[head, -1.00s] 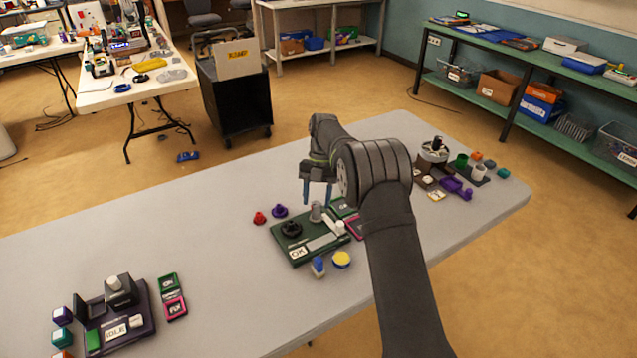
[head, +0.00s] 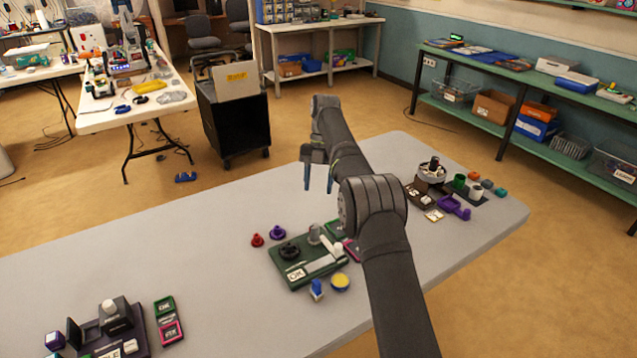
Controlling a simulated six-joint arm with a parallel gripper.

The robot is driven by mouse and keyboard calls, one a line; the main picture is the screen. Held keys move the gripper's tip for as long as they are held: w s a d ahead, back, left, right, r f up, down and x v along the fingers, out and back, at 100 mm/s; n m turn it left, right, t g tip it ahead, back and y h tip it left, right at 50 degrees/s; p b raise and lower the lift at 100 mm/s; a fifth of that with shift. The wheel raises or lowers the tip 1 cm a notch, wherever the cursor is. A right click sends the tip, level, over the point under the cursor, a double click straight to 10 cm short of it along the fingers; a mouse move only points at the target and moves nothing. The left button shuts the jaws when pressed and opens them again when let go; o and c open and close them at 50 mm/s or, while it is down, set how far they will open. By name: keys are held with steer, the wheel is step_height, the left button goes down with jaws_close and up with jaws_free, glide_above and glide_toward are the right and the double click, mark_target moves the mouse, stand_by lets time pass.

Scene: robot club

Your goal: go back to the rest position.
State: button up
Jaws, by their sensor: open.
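My gripper (head: 319,185) is open and empty, with its two blue fingers pointing down. It hangs in the air above the far part of the grey table (head: 210,225), clear of everything on it. In the picture it is above a green board (head: 322,266) with an "OK" label, a black round knob and a grey post. My forearm covers part of the table to the right of that board and partly hides a pink-edged piece there.
A red knob (head: 257,240) and a purple knob (head: 277,232) stand left of the board. A dark station (head: 139,330) is at front left. Purple parts (head: 453,206) lie at right. The table's middle left is clear.

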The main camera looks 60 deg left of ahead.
mark_target(315, 226)
steer(key=shift+f, duration=0.1)
stand_by(0.5)
steer(key=shift+x, duration=5.95)
steer(key=shift+s, duration=0.1)
steer(key=shift+d, duration=0.1)
steer(key=m+g+y, duration=0.1)
steer(key=m, duration=0.3)
steer(key=shift+d+m, duration=0.1)
steer(key=shift+m, duration=0.3)
steer(key=m+y, duration=0.2)
steer(key=m, duration=0.2)
steer(key=shift+d+g, duration=0.1)
steer(key=shift+g, duration=0.2)
steer(key=m+y, duration=0.2)
steer(key=m, duration=0.3)
steer(key=shift+d, duration=0.1)
steer(key=m+t+y, duration=0.1)
steer(key=m, duration=0.3)
steer(key=shift+d, duration=0.1)
steer(key=shift+m+y, duration=0.3)
